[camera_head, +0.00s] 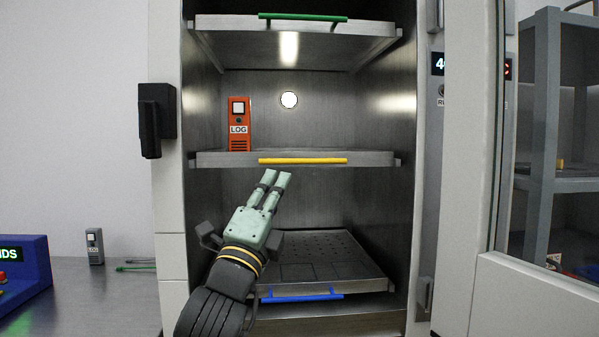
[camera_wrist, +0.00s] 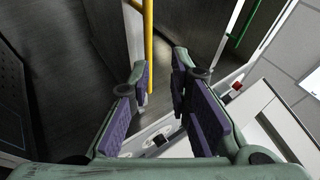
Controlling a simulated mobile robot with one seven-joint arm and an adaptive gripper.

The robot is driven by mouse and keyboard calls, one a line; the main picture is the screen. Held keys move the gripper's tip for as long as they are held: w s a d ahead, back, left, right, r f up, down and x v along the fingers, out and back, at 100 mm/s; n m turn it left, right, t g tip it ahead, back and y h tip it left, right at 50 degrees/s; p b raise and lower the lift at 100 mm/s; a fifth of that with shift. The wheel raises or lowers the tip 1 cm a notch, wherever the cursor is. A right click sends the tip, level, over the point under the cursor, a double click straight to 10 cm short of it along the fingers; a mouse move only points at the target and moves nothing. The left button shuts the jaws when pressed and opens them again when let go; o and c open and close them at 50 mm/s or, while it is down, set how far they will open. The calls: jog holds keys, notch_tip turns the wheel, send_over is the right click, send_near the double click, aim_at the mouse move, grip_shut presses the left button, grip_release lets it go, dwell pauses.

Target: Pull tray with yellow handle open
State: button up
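The tray with the yellow handle (camera_head: 303,160) is the middle shelf (camera_head: 378,158) inside the steel cabinet. My gripper (camera_head: 275,177) is just below the handle in the head view, with its fingertips pointing up toward it. The fingers are apart and nothing is held. In the wrist view my gripper (camera_wrist: 161,68) is open, and the yellow handle (camera_wrist: 148,42) runs upward from between the fingertips, nearer the left finger. I cannot tell whether a finger touches it.
An orange LOG box (camera_head: 239,125) stands on the middle tray. A green-handled tray (camera_head: 303,17) is above, and a tray with a blue handle (camera_head: 302,297) is below. The open glass door (camera_head: 540,200) is at the right. A black latch (camera_head: 152,120) is on the left frame.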

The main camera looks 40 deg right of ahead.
aim_at(306, 163)
jog(key=shift+m+g, duration=0.5)
jog(key=shift+m, duration=0.1)
jog(key=p+x, duration=0.1)
jog(key=x, duration=0.3)
jog(key=s+d+f+p+x, duration=0.1)
jog(key=x, duration=0.3)
jog(key=d+p+x, duration=0.1)
jog(key=x, duration=0.2)
jog(key=shift+d+p, duration=0.25)
jog(key=shift+p, duration=0.05)
jog(key=shift+f, duration=0.1)
grip_shut()
